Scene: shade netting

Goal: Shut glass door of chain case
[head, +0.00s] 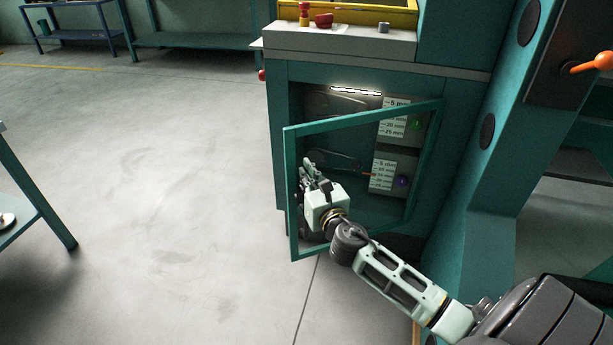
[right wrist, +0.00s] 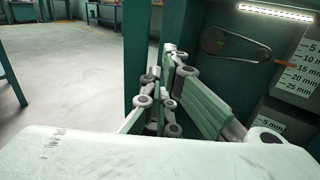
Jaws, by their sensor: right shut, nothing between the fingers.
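The chain case is a teal cabinet (head: 280,100) under a machine, with a lit interior. Its glass door (head: 292,195), a teal frame around a clear pane, stands ajar, with its free edge swung out to the left and its hinge side at the right. A teal upright, apparently the door's edge, shows in the right wrist view (right wrist: 137,45). My right gripper (head: 309,168) is shut and empty, just right of the door's free edge. In the right wrist view its fingers (right wrist: 163,85) overlap the upright's foot; contact is unclear. My left gripper is out of view.
Inside the case are scale labels (head: 383,175) and a chain guide (right wrist: 235,45). A ledge (head: 340,40) above carries red and yellow parts. An orange-knobbed lever (head: 597,62) is at upper right. The floor (head: 170,180) on the left is clear.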

